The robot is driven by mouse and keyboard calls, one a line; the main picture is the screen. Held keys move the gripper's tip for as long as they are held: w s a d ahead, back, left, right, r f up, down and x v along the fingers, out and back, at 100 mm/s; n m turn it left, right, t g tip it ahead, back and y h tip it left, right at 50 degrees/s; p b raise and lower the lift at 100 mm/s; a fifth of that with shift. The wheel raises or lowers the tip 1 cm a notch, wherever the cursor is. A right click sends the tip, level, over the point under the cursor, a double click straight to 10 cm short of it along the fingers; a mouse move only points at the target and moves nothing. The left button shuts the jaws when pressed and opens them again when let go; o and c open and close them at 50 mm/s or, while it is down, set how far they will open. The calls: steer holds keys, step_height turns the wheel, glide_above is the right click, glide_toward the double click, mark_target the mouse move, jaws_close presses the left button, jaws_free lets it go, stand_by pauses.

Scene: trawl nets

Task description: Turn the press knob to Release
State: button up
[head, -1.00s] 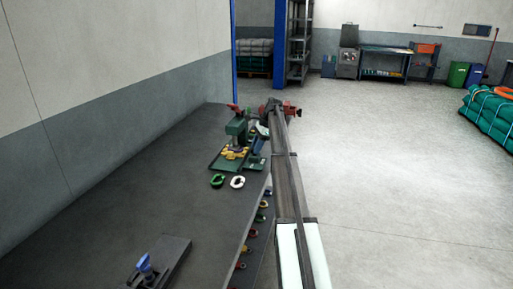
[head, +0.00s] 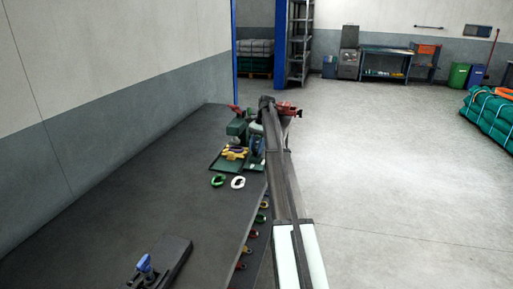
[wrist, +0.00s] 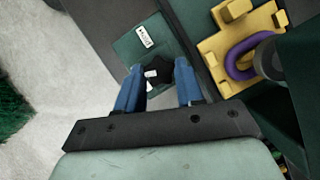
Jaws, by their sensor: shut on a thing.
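The press knob (wrist: 159,70) is a black star-shaped knob on a dark green plate (wrist: 128,47) in the wrist view. My gripper (wrist: 158,72) has its blue fingers on either side of the knob and is shut on it. A white label (wrist: 145,36) with dark marks too small to read lies above the knob. Small white patches show by the knob, partly hidden. In the head view the green press (head: 237,128) stands at the bench's far end, and my arm hides the knob there.
A yellow fixture (wrist: 222,45) holding a purple ring (wrist: 234,62) sits right of the knob, under a grey press part (wrist: 270,58). A green ring (head: 218,180) and a white ring (head: 238,182) lie on the bench (head: 130,190). A red vise (head: 290,109) is at the far edge.

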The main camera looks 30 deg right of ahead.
stand_by(0.4)
steer(key=o, duration=1)
steer(key=shift+o, duration=0.2)
